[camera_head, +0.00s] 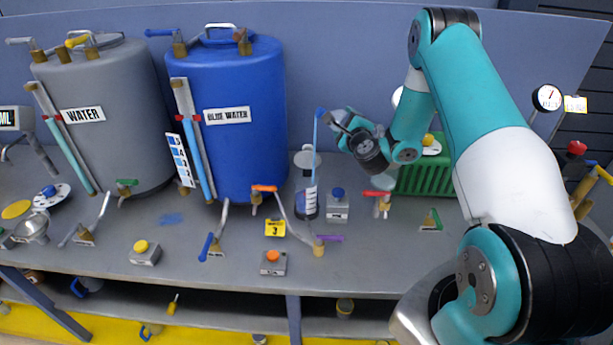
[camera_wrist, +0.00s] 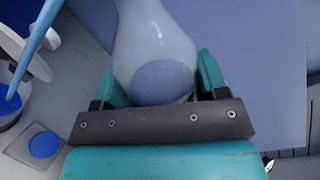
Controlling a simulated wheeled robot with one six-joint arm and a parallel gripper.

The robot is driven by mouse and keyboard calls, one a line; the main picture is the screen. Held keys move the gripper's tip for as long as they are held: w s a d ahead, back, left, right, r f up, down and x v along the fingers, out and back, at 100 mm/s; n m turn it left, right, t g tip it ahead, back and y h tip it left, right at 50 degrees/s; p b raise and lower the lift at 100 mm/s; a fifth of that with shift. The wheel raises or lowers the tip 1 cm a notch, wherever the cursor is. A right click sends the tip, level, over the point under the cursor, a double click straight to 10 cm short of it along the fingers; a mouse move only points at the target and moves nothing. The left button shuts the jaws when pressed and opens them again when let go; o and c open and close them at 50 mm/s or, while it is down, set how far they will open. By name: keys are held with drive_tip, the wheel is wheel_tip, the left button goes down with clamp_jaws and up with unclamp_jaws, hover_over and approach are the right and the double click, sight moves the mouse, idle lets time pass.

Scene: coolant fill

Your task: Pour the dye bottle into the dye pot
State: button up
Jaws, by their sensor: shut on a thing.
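My gripper (camera_head: 343,122) is shut on the dye bottle, a pale rounded bottle (camera_wrist: 157,40) with a narrower neck and a bluish-purple patch low on its bulb. In the head view the bottle is small and hard to separate from the gripper; it appears tilted to the left. The dye pot (camera_head: 306,205), a dark-based vessel with a scale, stands below and to the left on the bench. A thin pale-blue strip (camera_head: 316,150) runs from near the bottle's end down to the pot and looks like a stream. The pot (camera_wrist: 8,118) shows blue inside.
A block with a blue button (camera_head: 338,207) stands right of the pot. A blue tank (camera_head: 235,155) and a grey WATER tank (camera_head: 100,145) stand to the left. Valves with levers line the bench front. A green ribbed box (camera_head: 422,180) sits behind my arm.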

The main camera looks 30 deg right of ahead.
drive_tip(key=shift+r, duration=0.35)
drive_tip(key=shift+f, duration=0.15)
drive_tip(key=shift+d+n, duration=0.15)
drive_tip(key=shift+n, duration=0.55)
idle(1.9)
